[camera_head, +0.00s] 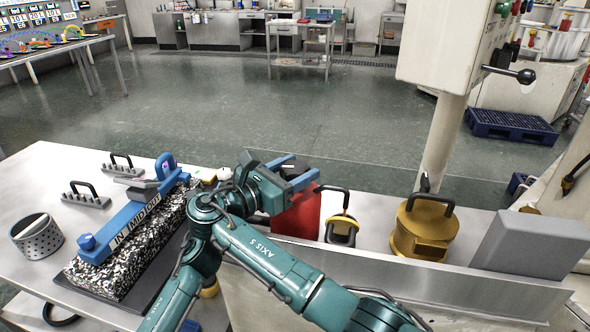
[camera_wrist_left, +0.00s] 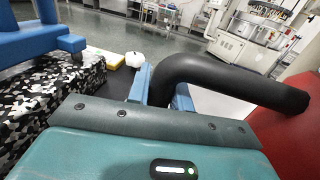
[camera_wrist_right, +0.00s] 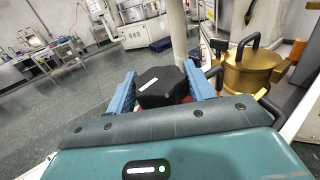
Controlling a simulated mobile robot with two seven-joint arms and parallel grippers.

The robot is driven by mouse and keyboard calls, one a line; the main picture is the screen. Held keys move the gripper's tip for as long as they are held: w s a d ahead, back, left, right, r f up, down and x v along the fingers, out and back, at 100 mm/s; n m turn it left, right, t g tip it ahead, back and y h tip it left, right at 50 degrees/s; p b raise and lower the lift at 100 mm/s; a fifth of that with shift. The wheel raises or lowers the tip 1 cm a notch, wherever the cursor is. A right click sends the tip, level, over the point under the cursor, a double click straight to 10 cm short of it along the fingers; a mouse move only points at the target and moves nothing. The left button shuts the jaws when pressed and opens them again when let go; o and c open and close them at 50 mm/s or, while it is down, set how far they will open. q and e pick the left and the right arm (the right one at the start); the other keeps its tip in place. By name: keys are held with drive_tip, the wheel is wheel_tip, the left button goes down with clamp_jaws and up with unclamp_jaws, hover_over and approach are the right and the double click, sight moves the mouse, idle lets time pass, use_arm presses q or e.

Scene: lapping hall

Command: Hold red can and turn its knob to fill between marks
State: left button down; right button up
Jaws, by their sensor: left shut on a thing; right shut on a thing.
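The red can (camera_head: 297,213) stands upright on the right-hand bench, partly hidden by my right gripper (camera_head: 296,172). In the right wrist view, the blue fingers of that gripper are shut on the black knob (camera_wrist_right: 163,87), with a sliver of red below it. In the left wrist view, my left gripper (camera_wrist_left: 163,87) is shut on the can's thick black handle (camera_wrist_left: 235,76), which curves over to the red side of the can (camera_wrist_left: 290,125). In the head view I cannot make out the left fingers. The fill marks and level are not visible.
Left are a speckled slab (camera_head: 125,255) with a blue level (camera_head: 130,218), and a perforated cup (camera_head: 37,236). A pale post (camera_head: 440,140) rises behind.

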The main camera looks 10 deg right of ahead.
sight(295, 166)
drive_tip(key=shift+m+g+h, duration=0.4)
drive_tip(key=shift+m+g, duration=0.1)
drive_tip(key=shift+g, duration=0.2)
drive_tip(key=o, duration=1)
drive_tip(key=shift+r, duration=0.1)
wheel_tip(295, 166, up, 10)
drive_tip(key=shift+f, duration=0.1)
